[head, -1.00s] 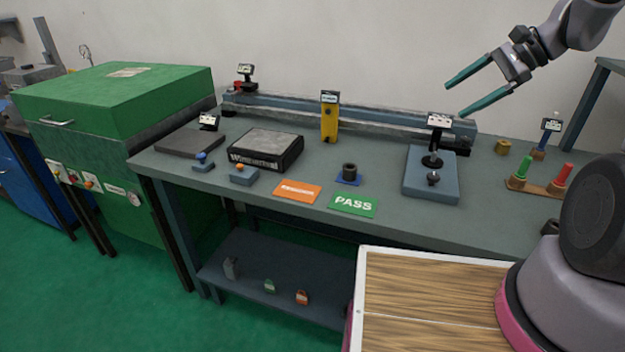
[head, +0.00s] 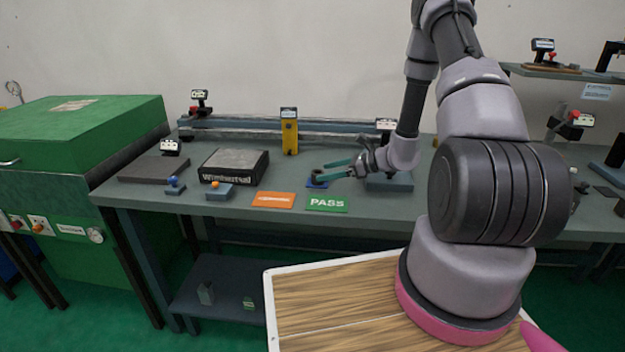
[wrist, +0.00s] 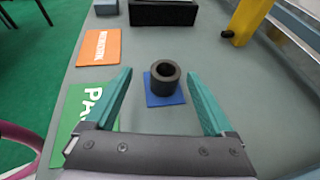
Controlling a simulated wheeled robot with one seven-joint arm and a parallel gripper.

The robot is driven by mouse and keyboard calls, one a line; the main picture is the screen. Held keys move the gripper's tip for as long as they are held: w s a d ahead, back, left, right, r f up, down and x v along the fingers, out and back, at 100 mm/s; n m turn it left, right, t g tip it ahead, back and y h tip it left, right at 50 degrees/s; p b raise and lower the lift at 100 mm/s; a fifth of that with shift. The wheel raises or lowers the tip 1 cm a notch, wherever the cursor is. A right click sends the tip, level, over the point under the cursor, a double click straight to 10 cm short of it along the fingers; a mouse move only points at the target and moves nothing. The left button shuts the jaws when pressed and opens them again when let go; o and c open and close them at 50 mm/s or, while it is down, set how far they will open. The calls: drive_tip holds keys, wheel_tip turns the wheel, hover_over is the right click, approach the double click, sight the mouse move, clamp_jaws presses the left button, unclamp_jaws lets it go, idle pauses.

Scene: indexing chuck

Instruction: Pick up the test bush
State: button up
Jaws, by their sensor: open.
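The test bush, a dark hollow cylinder (wrist: 165,77), stands upright on a small blue pad (wrist: 166,97) in the wrist view. The bush sits between or slightly beyond the fingertips. I see no contact between fingers and bush.
A green PASS card (head: 326,203) and an orange card (head: 273,200) lie near the bench's front edge. A black box (head: 233,167) stands to the left, a yellow post (head: 289,136) behind. A grey-blue fixture base (head: 390,182) lies right of my gripper.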

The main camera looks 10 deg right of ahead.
sight(309, 181)
drive_tip(key=x, duration=0.7)
drive_tip(key=shift+w+f, duration=0.15)
drive_tip(key=shift+w, duration=0.35)
clamp_jaws()
